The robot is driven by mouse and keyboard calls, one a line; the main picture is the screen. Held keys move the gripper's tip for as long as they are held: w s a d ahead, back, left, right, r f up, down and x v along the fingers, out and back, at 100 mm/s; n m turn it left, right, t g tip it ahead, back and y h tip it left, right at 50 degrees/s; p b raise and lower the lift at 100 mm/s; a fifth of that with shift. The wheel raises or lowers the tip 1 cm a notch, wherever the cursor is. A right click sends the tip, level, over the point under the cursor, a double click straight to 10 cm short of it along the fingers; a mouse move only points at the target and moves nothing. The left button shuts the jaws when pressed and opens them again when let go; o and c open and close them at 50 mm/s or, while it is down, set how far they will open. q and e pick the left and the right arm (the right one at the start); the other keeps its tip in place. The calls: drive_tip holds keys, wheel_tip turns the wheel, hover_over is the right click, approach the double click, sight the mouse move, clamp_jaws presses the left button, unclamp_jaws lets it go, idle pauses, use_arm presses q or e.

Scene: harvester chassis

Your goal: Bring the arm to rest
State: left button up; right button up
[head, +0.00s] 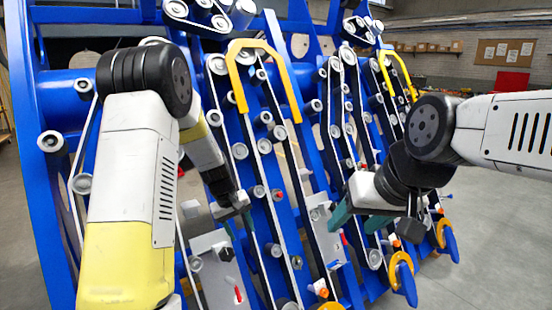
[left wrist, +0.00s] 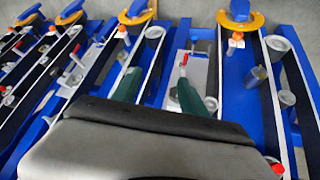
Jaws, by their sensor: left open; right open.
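The harvester chassis (head: 60,105) is a tall blue frame with belts and grey rollers, and it fills the middle of the head view. My left gripper (head: 239,226) hangs in front of the chassis, its fingers pointing down. In the left wrist view its two green fingers (left wrist: 158,92) stand apart with nothing held between them. My right gripper (head: 358,219) is in front of the chassis's right half, its teal fingers apart and no object visible between them. Whether either gripper touches the chassis cannot be told.
Grey plates with red-tipped levers (head: 238,294) sit low on the chassis. Yellow-orange arches (head: 236,72) and orange rings with blue handles (head: 402,273) stick out from it. Grey floor (head: 500,235) is clear at the right. A wall with shelf boxes (head: 424,47) stands behind.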

use_arm(q)
drive_tip(key=s+a+r+m+t, duration=0.1)
drive_tip(key=s+r, duration=0.6)
drive_tip(key=r, duration=0.2)
drive_tip(key=s+r+m+t, duration=0.1)
drive_tip(key=s+r+m, duration=0.1)
drive_tip(key=s+r, duration=0.65)
drive_tip(key=s+a+r+m+t, duration=0.1)
drive_tip(key=s+r, duration=0.4)
drive_tip(key=s, duration=0.8)
drive_tip(key=shift+a+r+m+t, duration=0.15)
drive_tip(key=shift+a+m+t, duration=0.25)
drive_tip(key=shift+a+m, duration=0.2)
drive_tip(key=shift+s, duration=0.1)
idle(0.4)
